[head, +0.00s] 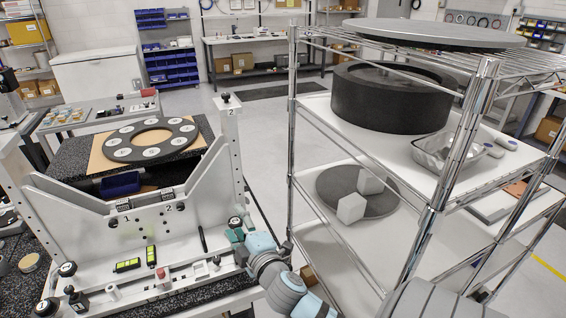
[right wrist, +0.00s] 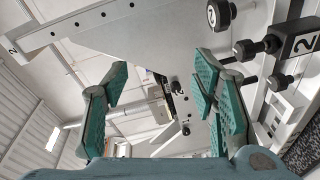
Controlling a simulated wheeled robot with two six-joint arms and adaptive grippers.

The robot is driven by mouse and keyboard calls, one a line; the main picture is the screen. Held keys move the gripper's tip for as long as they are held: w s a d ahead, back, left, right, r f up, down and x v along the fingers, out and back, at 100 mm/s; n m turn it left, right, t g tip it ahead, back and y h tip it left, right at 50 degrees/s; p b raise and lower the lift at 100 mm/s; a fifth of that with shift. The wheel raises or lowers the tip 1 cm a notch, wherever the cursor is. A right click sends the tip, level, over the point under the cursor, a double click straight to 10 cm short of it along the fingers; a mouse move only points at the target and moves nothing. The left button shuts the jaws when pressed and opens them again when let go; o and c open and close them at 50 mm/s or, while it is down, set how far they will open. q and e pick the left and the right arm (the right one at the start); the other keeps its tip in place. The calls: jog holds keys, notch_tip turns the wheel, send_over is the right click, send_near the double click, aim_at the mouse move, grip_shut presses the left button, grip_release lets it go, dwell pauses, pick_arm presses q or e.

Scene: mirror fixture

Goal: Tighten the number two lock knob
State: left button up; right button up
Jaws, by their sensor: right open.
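The light grey fixture (head: 85,205) stands at left, with a "1" and a "2" printed on its front. A black round knob with a white face (head: 235,222) sits at its lower right, beside my right gripper (head: 240,240). I cannot tell which is the lock knob. My right gripper (right wrist: 165,100) is open with its teal fingers apart; nothing is held. My left gripper is out of view.
A speckled black ring with white discs (head: 150,140) lies behind the fixture panel. A black-and-yellow level (head: 127,265) and other small parts lie on the fixture base. A chrome wire shelf rack (head: 480,100) stands close to the right of my arm.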

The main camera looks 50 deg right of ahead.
jog(key=s+a+f+m+g+b, duration=0.1)
jog(key=s+f, duration=0.4)
jog(key=f, duration=0.8)
jog(key=s+a+f+m+g+y+b, duration=0.1)
jog(key=s+f+m+g+b, duration=0.3)
jog(key=f, duration=1)
jog(key=s+a+f+m+g+y+b, duration=0.1)
jog(key=s+f+g+b, duration=0.3)
jog(key=s+f, duration=0.4)
notch_tip(320, 180, down, 6)
jog(key=shift+s+a+f+m+g, duration=0.1)
jog(key=shift+s+a+m+g, duration=0.15)
jog(key=shift+m+g, duration=0.55)
